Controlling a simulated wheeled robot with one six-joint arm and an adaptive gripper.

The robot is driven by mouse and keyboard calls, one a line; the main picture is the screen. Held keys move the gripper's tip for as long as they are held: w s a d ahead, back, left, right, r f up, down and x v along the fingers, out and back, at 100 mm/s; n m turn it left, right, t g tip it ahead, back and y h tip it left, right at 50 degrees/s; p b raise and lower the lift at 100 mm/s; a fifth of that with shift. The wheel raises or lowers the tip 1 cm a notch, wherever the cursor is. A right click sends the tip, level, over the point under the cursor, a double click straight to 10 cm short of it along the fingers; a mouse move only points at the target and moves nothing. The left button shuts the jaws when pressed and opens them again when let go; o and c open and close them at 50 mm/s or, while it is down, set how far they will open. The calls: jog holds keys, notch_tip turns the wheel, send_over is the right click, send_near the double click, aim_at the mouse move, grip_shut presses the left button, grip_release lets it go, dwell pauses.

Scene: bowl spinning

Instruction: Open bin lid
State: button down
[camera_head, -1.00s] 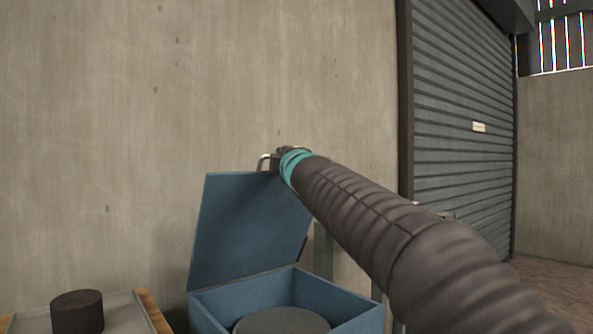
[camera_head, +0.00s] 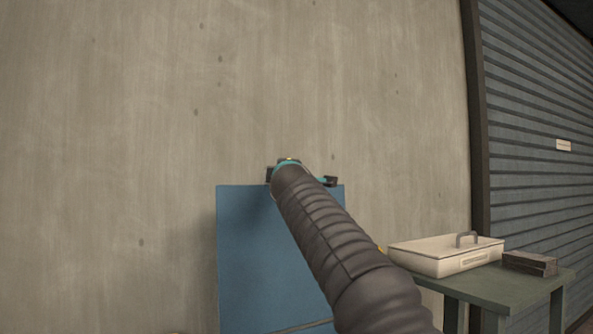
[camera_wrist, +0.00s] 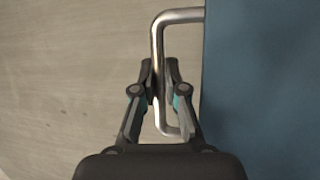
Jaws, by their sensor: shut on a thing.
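The blue bin lid (camera_head: 245,255) stands raised in front of the wall in the head view. Its surface also fills the right side of the wrist view (camera_wrist: 265,90). The metal lid handle (camera_wrist: 159,42) stands out from the lid's edge. My gripper (camera_wrist: 163,75) is shut on this handle, with one finger on each side of the bar. In the head view my gripper (camera_head: 287,165) is at the lid's top edge, and my arm covers part of the lid. The bin's inside is out of view.
A green table (camera_head: 500,287) at the right bears a white case (camera_head: 445,257) with a handle and a dark block (camera_head: 530,263). A concrete wall (camera_head: 120,130) is close behind the lid. A grey shutter (camera_head: 540,140) is at the right.

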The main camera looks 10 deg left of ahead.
jog(key=shift+w+a, duration=0.4)
jog(key=shift+w, duration=0.05)
jog(key=c, duration=1.2)
grip_release()
jog(key=shift+s, duration=0.1)
jog(key=v, duration=1.1)
jog(key=shift+s, duration=0.4)
jog(key=shift+d, duration=0.1)
